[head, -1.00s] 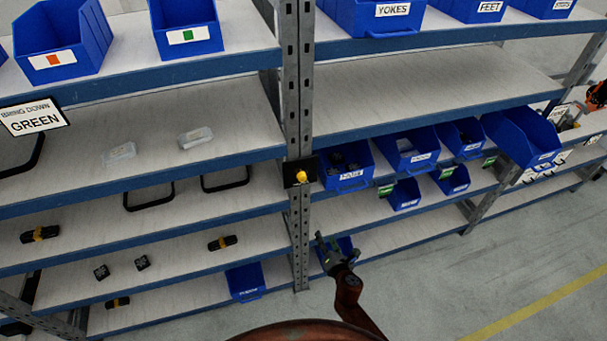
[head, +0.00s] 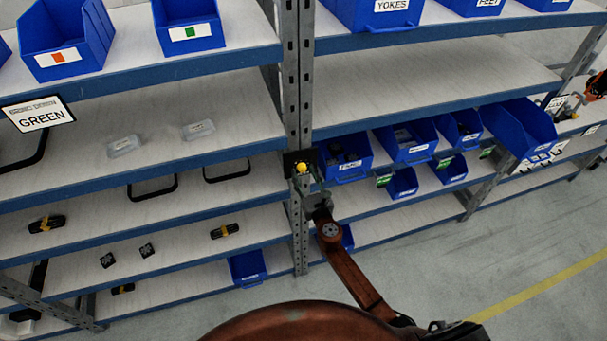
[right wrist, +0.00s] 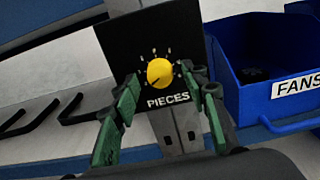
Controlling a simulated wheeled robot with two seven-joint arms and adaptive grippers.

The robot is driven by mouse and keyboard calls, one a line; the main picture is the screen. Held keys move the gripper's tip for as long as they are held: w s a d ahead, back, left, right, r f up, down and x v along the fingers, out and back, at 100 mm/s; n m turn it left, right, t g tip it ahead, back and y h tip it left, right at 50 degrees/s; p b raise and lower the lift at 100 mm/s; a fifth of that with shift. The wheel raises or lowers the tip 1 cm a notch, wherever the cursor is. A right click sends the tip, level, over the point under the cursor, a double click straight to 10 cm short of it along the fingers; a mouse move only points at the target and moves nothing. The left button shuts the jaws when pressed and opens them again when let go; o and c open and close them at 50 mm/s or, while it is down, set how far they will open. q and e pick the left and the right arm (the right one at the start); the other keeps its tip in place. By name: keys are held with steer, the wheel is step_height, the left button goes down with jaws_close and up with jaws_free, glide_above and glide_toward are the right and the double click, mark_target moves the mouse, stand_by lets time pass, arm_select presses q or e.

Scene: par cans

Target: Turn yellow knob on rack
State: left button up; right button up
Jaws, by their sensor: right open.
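The yellow knob (head: 301,168) sits on a black plate fixed to the rack's middle upright. In the right wrist view the yellow knob (right wrist: 160,72) is round, with white dial marks around it and the word PIECES below. My right gripper (head: 312,186) is just below and to the right of the knob in the head view. In the right wrist view my right gripper (right wrist: 160,98) is open, its green-padded fingers on either side of the plate's lower part, with nothing between them touching the knob. My left gripper is not in view.
A blue bin labelled FANS (right wrist: 265,65) stands close to the right of the plate. The grey upright (head: 299,230) runs below the knob. Shelves with black wire loops (head: 150,187) lie to the left. Open floor (head: 480,270) is at the lower right.

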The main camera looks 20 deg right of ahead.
steer(key=shift+w, duration=0.2)
steer(key=shift+c, duration=0.2)
jaws_close()
